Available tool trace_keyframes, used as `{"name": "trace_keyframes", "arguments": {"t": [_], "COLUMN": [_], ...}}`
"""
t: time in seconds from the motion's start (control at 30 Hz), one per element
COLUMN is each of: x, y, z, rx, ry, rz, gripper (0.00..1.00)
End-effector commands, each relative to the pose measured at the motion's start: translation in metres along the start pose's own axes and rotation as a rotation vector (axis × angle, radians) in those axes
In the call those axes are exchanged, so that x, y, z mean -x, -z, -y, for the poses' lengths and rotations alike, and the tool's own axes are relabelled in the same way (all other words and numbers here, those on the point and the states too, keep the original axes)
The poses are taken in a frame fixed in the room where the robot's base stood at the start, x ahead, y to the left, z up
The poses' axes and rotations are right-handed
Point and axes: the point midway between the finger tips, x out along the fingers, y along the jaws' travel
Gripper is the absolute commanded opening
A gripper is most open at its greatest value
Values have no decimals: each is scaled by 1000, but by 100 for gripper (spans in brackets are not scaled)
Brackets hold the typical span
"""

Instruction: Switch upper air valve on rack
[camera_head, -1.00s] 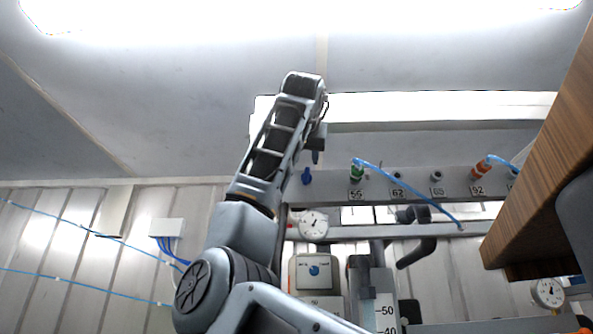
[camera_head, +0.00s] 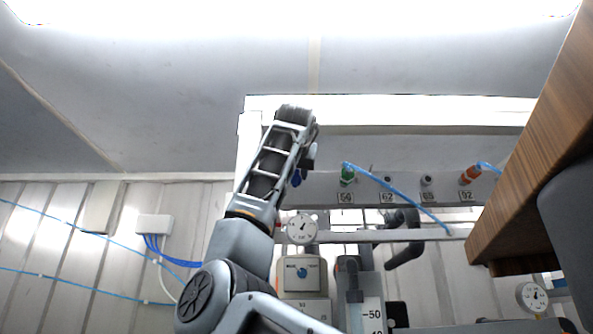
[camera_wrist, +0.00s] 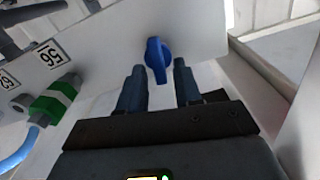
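The upper air valve is a blue knob (camera_wrist: 157,55) on the pale rack panel. In the wrist view its handle points down toward my gripper (camera_wrist: 160,70). My gripper is open, with one dark blue finger on each side of the handle's lower end. Gaps show on both sides, so the fingers are not closed on it. In the head view the blue valve (camera_head: 297,178) is partly hidden behind my arm's end, and the fingers cannot be made out there.
A green fitting (camera_head: 347,174) with a blue hose sits right of the valve; it also shows in the wrist view (camera_wrist: 54,102). An orange fitting (camera_head: 470,175) is further right. A gauge (camera_head: 302,229) hangs below. A wooden panel (camera_head: 535,150) fills the right side.

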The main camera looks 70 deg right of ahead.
Motion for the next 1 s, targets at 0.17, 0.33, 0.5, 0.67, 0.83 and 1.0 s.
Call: {"name": "trace_keyframes", "arguments": {"t": [0.17, 0.33, 0.5, 0.67, 0.83, 1.0], "x": [0, 0, 1, 1, 1, 1], "y": [0, 0, 0, 0, 0, 0], "z": [0, 0, 0, -1, -3, -5], "rx": [0, -4, -39, -119, -253, -415], "ry": [0, 0, 1, 1, 1, 2], "rz": [0, 0, 0, 0, 0, -1], "gripper": [7, 3, 3, 3, 3, 3]}}
